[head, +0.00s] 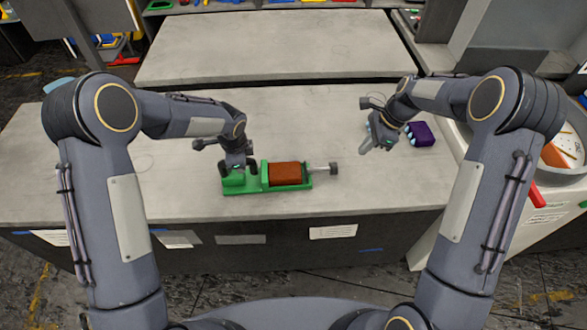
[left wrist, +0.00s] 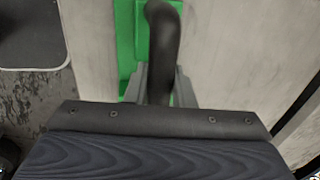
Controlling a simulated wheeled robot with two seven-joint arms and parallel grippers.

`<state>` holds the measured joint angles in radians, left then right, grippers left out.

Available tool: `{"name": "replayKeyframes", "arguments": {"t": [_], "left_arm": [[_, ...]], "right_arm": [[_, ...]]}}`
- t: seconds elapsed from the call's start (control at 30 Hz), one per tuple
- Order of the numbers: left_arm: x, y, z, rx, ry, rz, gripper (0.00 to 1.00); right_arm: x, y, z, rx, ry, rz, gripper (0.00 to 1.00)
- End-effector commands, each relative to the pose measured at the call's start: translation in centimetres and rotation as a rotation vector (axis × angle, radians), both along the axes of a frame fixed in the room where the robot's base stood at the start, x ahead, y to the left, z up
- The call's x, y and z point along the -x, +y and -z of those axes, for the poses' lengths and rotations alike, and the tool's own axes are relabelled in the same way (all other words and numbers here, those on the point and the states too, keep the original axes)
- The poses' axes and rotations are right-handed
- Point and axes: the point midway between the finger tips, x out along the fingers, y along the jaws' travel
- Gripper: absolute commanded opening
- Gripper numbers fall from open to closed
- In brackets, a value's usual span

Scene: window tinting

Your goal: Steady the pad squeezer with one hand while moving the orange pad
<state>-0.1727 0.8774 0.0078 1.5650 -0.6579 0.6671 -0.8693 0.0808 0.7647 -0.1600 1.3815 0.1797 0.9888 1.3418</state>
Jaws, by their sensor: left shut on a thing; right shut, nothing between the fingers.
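The pad squeezer (head: 268,187) is a green frame lying on the near part of the table, with a metal rod and dark knob sticking out to its right. The orange pad (head: 285,173) is a red-orange block lying in the frame. My left gripper (head: 238,166) is over the squeezer's left end. In the left wrist view its fingers (left wrist: 160,85) close on a dark curved handle (left wrist: 163,45) above the green base. My right gripper (head: 370,146) is shut and empty above the table, right of the squeezer and apart from the pad.
A purple block (head: 420,134) with light-blue parts lies on the table (head: 130,180), just right of my right gripper. A second grey table top (head: 280,45) lies behind. A white cart (head: 550,165) with a red handle stands at the right. The table between squeezer and right gripper is clear.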

Motion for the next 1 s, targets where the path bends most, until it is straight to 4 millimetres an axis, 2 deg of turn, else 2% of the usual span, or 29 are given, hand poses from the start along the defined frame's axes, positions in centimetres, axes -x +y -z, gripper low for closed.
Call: {"name": "replayKeyframes", "arguments": {"t": [0.17, 0.2, 0.37, 0.57, 0.73, 1.0], "left_arm": [[-0.05, 0.04, -0.06, -0.001, -0.001, -0.001, 0.0], [-0.05, 0.04, -0.06, -0.001, -0.001, -0.001, 0.26], [-0.03, 0.03, -0.05, -0.001, -0.001, 0.0, 0.47], [-0.01, 0.02, -0.02, 0.0, 0.0, 0.0, 0.48], [-0.01, 0.01, 0.0, 0.0, 0.0, 0.0, 0.7], [0.01, 0.01, -0.03, 0.0, 0.0, 0.0, 0.7]], "right_arm": [[0.0, 0.0, 0.0, 0.0, 0.0, 0.0, 0.0], [0.0, 0.0, 0.0, 0.0, 0.0, 0.0, 0.0], [0.0, 0.0, 0.0, 0.0, 0.0, 0.0, 0.0], [0.0, 0.0, 0.0, 0.0, 0.0, 0.0, 0.0], [0.0, 0.0, 0.0, 0.0, 0.0, 0.0, 0.0], [0.0, 0.0, 0.0, 0.0, 0.0, 0.0, 0.0]]}}
